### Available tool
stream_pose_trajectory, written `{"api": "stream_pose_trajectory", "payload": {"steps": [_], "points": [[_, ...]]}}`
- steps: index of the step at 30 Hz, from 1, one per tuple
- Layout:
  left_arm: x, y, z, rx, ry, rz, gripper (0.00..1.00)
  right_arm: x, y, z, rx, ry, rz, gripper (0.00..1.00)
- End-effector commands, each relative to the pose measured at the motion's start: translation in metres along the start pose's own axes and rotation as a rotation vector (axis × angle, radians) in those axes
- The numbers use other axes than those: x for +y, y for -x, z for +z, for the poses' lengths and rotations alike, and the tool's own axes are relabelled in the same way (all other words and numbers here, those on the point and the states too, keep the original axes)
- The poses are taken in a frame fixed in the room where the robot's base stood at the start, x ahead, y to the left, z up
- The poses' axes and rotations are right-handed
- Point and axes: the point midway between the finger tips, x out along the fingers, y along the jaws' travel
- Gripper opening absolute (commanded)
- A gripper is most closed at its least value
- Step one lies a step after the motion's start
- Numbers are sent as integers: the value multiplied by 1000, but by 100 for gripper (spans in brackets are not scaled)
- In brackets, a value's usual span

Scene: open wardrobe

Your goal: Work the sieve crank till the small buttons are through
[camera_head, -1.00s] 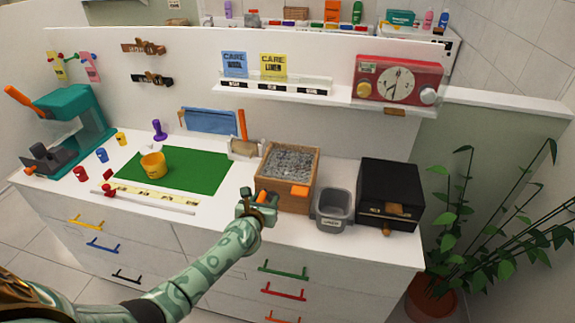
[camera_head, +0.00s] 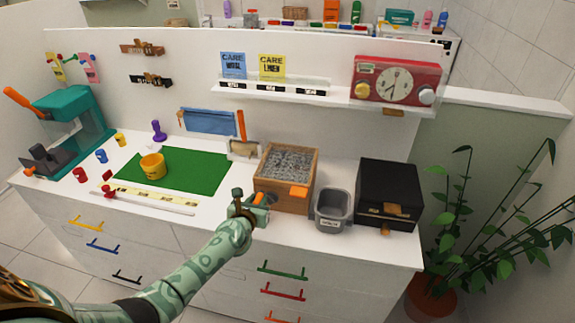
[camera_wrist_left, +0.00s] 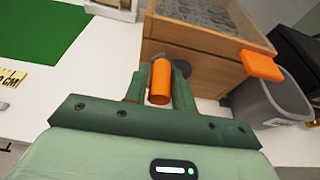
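The sieve is a wooden box (camera_head: 284,198) with grey contents (camera_head: 288,160) in its top and an orange tab on its front right; it also shows in the wrist view (camera_wrist_left: 195,50). Its crank has an orange handle (camera_head: 259,198) on a dark knob at the box's lower front. My left gripper (camera_head: 252,207) is at this handle, low in front of the box. In the wrist view the orange handle (camera_wrist_left: 160,82) sits between the two green fingers, which close on its sides. Single small buttons cannot be made out in the grey contents. My right gripper is out of view.
A grey bin (camera_head: 333,212) stands close right of the sieve, with a black box (camera_head: 390,193) beyond it. A green mat (camera_head: 200,172) with a yellow cup (camera_head: 153,165) lies left. A white wall with a shelf (camera_head: 270,86) rises behind.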

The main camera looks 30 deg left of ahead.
Motion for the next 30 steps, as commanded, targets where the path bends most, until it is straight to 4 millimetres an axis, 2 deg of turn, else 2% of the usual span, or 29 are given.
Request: {"api": "stream_pose_trajectory", "payload": {"steps": [10,15,18,22,23,27,30], "points": [[1,0,2,-3,1,-2,25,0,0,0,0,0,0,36],[-12,0,2,-3,1,-4,25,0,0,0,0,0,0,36],[-26,0,1,-3,1,-7,37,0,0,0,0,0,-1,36],[-42,0,0,-1,3,-8,44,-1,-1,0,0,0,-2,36],[-45,0,0,-1,3,-8,44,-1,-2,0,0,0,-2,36],[-49,0,0,-1,1,-5,25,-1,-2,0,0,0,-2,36],[-48,0,1,-2,1,-4,25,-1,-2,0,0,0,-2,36]]}}
